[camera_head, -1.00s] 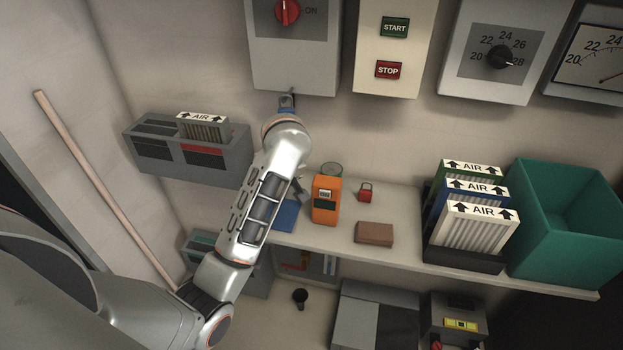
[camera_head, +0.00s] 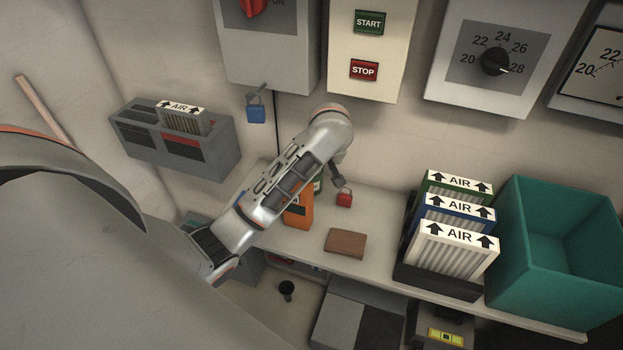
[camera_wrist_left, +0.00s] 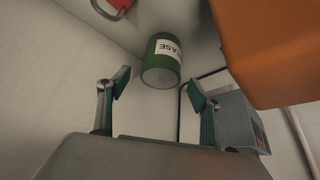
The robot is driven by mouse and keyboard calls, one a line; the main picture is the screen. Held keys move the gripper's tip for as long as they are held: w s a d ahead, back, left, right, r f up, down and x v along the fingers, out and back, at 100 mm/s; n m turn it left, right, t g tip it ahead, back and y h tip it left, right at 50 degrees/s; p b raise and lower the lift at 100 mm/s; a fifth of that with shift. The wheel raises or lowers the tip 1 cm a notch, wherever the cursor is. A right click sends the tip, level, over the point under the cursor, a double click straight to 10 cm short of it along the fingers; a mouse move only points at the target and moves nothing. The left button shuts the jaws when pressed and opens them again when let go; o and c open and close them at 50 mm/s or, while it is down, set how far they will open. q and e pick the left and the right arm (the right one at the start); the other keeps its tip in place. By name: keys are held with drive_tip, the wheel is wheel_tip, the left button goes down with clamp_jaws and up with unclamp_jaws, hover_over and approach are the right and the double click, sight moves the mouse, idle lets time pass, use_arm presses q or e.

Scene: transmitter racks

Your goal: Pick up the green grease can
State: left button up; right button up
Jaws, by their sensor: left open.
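The green grease can (camera_wrist_left: 161,72) shows in the left wrist view, with a white label reading "ASE" in part. It stands on the shelf, ahead of and between the fingertips, apart from them. In the head view only a sliver of the can (camera_head: 319,185) shows beside my left arm. My left gripper (camera_wrist_left: 158,88) is open and empty. In the head view my left gripper (camera_head: 338,180) points down over the shelf, just right of the can and near the red padlock; my wrist hides much of it. My right gripper is not in view.
An orange device (camera_head: 299,212) stands close to the can, also large at the right of the left wrist view (camera_wrist_left: 275,50). A red padlock (camera_head: 344,199) and brown block (camera_head: 345,243) lie on the shelf (camera_head: 385,265). Air filters (camera_head: 455,243) and a teal bin (camera_head: 545,285) stand right.

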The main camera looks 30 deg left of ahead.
use_arm(q)
drive_tip(key=shift+a+x, duration=0.2)
drive_tip(key=shift+x, duration=1)
drive_tip(key=shift+w+f, duration=0.15)
drive_tip(key=shift+f, duration=0.25)
drive_tip(key=c, duration=1.4)
drive_tip(key=shift+w+a+r, duration=0.1)
drive_tip(key=shift+a+r, duration=0.05)
drive_tip(key=shift+r, duration=0.1)
